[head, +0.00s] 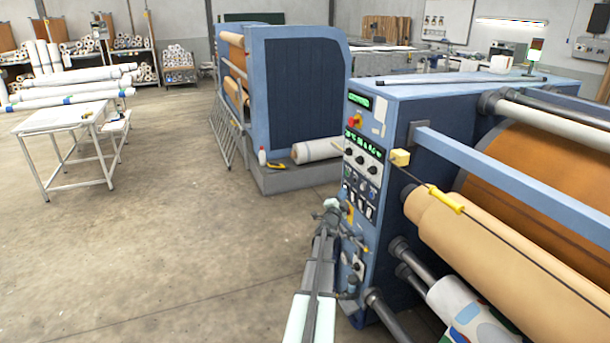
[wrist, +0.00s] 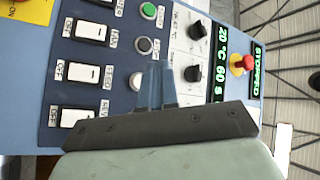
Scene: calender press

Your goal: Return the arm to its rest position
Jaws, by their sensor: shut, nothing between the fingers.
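My gripper (wrist: 160,68) is shut and empty in the wrist view, its two bluish fingers close together in front of the control panel (wrist: 118,95). In the head view my arm reaches up from the bottom edge, and my gripper (head: 332,205) is small beside the lower part of the panel (head: 366,165) on the blue press. Whether the fingers touch the panel cannot be told. The wrist view shows white rocker switches, a green button (wrist: 148,10), a dark button and a whitish button, black knobs and a red knob (wrist: 248,62). The displays read 20 °C, 60 s and STOPPED.
Roller ends (head: 385,310) jut out low beside my arm. A second blue machine (head: 295,95) stands behind. Floor at left is open, with a white table (head: 65,115) farther off.

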